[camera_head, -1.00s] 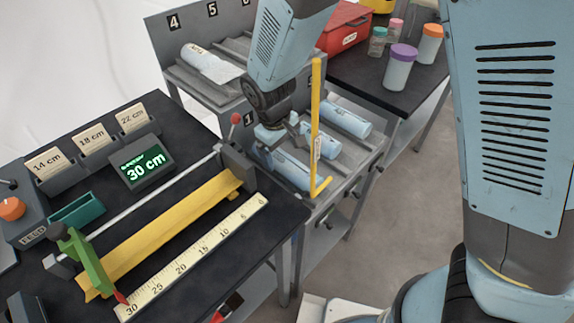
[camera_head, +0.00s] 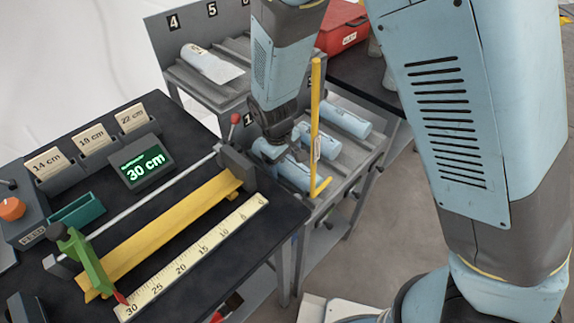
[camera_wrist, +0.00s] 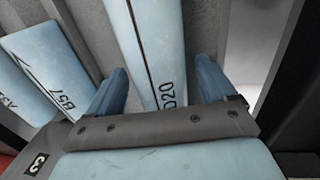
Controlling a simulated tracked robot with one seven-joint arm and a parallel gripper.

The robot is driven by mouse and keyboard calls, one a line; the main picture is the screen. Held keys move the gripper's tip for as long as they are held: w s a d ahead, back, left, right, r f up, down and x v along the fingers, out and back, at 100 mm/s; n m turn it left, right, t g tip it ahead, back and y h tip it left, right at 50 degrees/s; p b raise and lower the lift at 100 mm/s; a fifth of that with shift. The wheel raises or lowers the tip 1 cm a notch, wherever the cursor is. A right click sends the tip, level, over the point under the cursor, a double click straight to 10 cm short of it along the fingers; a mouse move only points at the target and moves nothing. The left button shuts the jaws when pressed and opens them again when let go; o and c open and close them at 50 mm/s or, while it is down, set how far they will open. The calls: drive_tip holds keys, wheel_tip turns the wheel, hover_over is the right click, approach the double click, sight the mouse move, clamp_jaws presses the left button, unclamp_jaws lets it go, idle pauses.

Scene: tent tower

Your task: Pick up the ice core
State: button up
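Pale blue ice cores lie in the sloped lower bays of the grey rack. In the wrist view, one core marked D20 (camera_wrist: 150,45) runs between the fingers of my gripper (camera_wrist: 160,82). The fingers are spread, one on each side of it; I cannot tell whether they touch it. Another core marked B57 (camera_wrist: 45,68) lies to its left, and part of a further one (camera_wrist: 12,112) shows at the left edge. In the head view, my gripper (camera_head: 282,146) is over the lower rack and partly hides the near cores (camera_head: 293,174). A core (camera_head: 347,120) lies farther back, clear of it.
A yellow upright post (camera_head: 315,110) stands close to the right of my gripper. The bench at left holds a yellow trough (camera_head: 160,232), a ruler (camera_head: 200,252) and a 30 cm display (camera_head: 142,163).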

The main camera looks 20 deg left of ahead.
drive_tip(key=c, duration=1.4)
drive_tip(key=shift+r, duration=0.15)
